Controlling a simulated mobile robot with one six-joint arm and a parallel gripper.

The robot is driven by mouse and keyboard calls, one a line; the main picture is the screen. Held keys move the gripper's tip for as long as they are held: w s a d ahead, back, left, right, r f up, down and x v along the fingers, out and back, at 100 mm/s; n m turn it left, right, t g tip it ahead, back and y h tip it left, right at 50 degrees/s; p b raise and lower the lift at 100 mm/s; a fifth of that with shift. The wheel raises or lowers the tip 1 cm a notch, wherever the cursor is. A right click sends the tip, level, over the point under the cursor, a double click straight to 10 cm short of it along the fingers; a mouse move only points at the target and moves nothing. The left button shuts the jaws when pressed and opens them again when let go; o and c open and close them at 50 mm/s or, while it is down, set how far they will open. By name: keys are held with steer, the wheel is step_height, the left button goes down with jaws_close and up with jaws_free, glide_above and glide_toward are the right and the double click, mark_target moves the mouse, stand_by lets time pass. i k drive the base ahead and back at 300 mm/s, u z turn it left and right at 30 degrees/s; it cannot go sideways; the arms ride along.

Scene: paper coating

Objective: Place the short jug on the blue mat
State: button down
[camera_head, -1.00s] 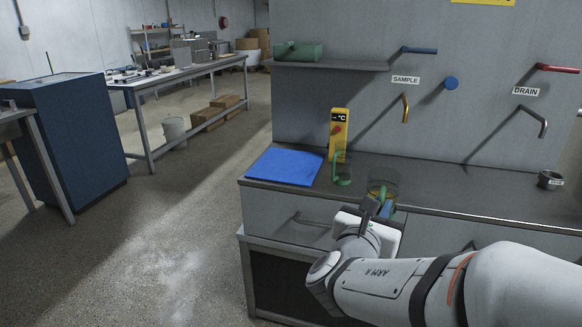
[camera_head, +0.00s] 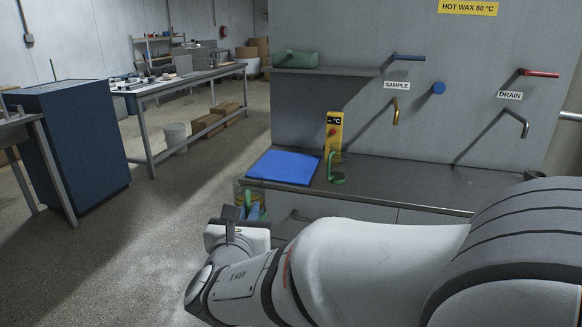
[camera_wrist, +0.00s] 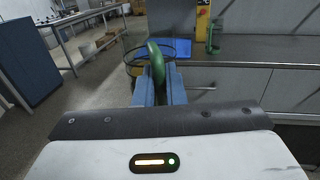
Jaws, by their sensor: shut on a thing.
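My gripper (camera_head: 247,212) is shut on the green handle of a wide, clear jug (camera_wrist: 131,56), which I take to be the short jug. Its green handle (camera_wrist: 157,62) stands between the blue fingers in the wrist view. The jug has some amber content low down and looks roughly upright. In the head view it is partly hidden by my gripper, in front of and left of the blue mat (camera_head: 284,167), off the counter top. The mat lies flat and bare at the counter's left end; part of it shows in the wrist view (camera_wrist: 181,48).
A narrower green-handled vessel (camera_head: 337,170) stands right of the mat, before a yellow temperature unit (camera_head: 333,134). The counter (camera_head: 420,187) is clear farther right. Sample and drain taps (camera_head: 516,122) jut from the wall. Open floor lies to the left.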

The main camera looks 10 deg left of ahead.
mark_target(293, 169)
steer(key=u, duration=0.05)
steer(key=i, duration=1.65)
steer(key=z, duration=0.05)
